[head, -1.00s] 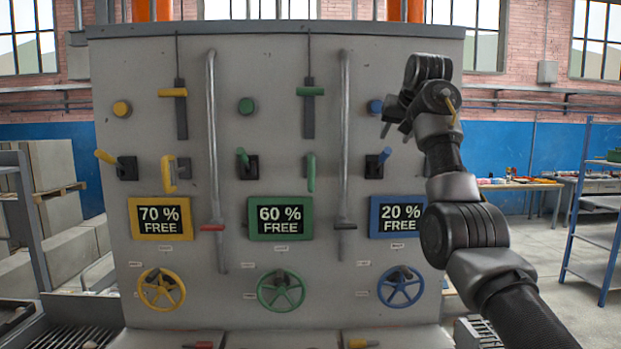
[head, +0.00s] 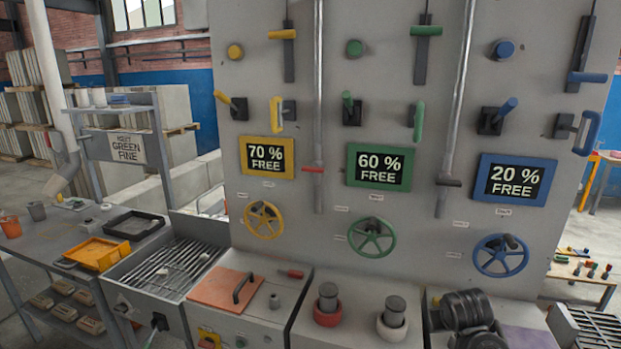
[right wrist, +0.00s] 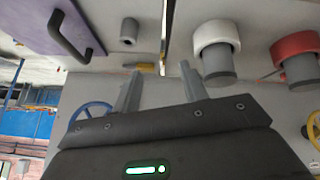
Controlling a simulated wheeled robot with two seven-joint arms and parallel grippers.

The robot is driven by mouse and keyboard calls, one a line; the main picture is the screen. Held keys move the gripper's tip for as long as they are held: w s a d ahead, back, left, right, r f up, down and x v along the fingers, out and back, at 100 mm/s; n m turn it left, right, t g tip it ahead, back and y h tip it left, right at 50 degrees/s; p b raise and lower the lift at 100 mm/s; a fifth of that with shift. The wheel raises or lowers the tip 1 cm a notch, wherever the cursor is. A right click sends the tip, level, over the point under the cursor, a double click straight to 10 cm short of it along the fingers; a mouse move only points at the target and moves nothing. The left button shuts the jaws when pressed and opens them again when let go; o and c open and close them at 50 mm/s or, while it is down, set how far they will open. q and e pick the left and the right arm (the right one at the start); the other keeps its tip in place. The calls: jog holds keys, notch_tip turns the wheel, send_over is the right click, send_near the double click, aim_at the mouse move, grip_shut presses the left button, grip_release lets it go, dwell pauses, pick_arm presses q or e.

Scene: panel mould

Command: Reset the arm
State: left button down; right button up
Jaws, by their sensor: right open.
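The grey panel (head: 270,205) stands ahead with yellow, green and blue columns of controls. Its displays read 70 % FREE on yellow (head: 267,157), 60 % FREE on green (head: 379,166) and 20 % FREE on blue (head: 515,180). Below them are a yellow handwheel (head: 264,220), a green handwheel (head: 372,238) and a blue handwheel (head: 500,256). My right arm (head: 465,308) shows low at the right, in front of the ledge. In the right wrist view my right gripper (right wrist: 160,72) is open, with nothing between its fingers. My left gripper is not in view.
The ledge carries a red ring (head: 327,313) and a white ring (head: 392,326) with grey cylinders, and an orange lid (head: 226,289). Left are a grate (head: 170,268) and a workbench (head: 60,245) with a yellow tray (head: 97,254). Floor shows at far left.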

jog(key=s+a+f+n+g+y, duration=0.1)
jog(key=s+a+f, duration=0.1)
jog(key=s+f, duration=0.55)
jog(key=s+a+f, duration=0.3)
jog(key=s+f, duration=0.1)
jog(key=s, duration=0.6)
jog(key=s+a+f+n+g+y, duration=0.1)
jog(key=s+a, duration=0.1)
jog(key=s, duration=0.8)
jog(key=s+a+g, duration=0.1)
jog(key=s+a, duration=0.1)
jog(key=s, duration=0.9)
notch_tip(320, 180, down, 35)
jog(key=g+b, duration=0.1)
jog(key=b, duration=0.7)
jog(key=s+d+f+b, duration=0.1)
jog(key=s+f+b, duration=0.2)
jog(key=s+f, duration=0.5)
jog(key=s+d+f+g+b, duration=0.1)
jog(key=s+d+f+b, duration=0.1)
jog(key=s+f, duration=0.7)
notch_tip(320, 180, down, 4)
jog(key=shift+f+n+b, duration=0.2)
jog(key=shift+n+b, duration=0.1)
jog(key=shift+b, duration=0.35)
